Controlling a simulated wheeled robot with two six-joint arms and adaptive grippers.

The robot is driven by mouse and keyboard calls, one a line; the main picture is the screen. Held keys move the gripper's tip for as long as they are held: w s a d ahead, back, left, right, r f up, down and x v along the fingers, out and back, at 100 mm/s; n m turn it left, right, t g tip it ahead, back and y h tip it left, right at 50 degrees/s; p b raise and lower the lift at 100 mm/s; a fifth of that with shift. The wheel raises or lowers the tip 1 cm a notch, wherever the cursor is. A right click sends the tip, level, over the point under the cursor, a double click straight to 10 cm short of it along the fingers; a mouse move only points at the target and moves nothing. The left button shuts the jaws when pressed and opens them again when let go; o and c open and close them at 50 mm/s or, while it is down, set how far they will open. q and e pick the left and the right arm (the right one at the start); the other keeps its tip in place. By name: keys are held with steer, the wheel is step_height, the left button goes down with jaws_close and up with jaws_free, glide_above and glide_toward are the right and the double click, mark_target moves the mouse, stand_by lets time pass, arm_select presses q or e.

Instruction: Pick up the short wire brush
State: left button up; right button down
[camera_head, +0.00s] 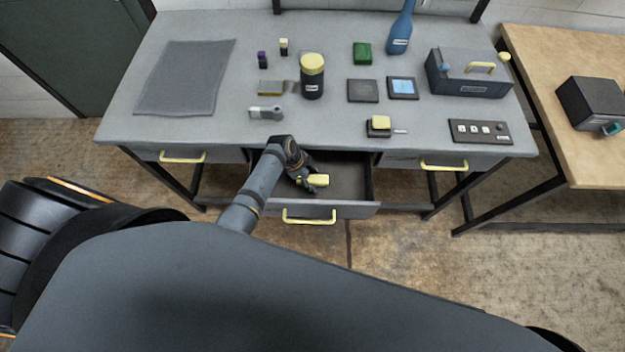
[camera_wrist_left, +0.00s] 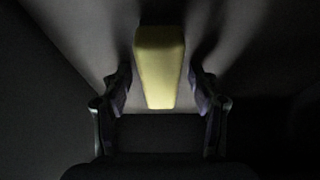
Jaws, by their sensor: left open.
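My left gripper (camera_head: 309,184) is inside the open middle drawer (camera_head: 347,185). A yellow block-like thing (camera_head: 318,180), which may be the handle of the short wire brush, lies at its fingers; bristles do not show. In the left wrist view the yellow thing (camera_wrist_left: 160,68) lies lengthwise between the two open fingers of my gripper (camera_wrist_left: 160,92). A dark gap shows on each side of it, so the fingers look apart from it. My right gripper is not in view.
The grey workbench (camera_head: 215,125) stands above the drawer, its front edge close behind my left arm. The drawer's front with a yellow handle (camera_head: 309,217) sticks out toward me. A black jar (camera_head: 312,84), a toolbox (camera_head: 468,77) and several small items stand on top.

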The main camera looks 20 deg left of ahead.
mark_target(313, 178)
arm_select(q)
steer(key=shift+f, duration=0.1)
jaws_close()
stand_by(0.5)
step_height(313, 178, up, 19)
steer(key=shift+f, duration=0.2)
steer(key=c, duration=0.7)
jaws_free()
steer(key=c, duration=0.4)
steer(key=shift+c, duration=0.2)
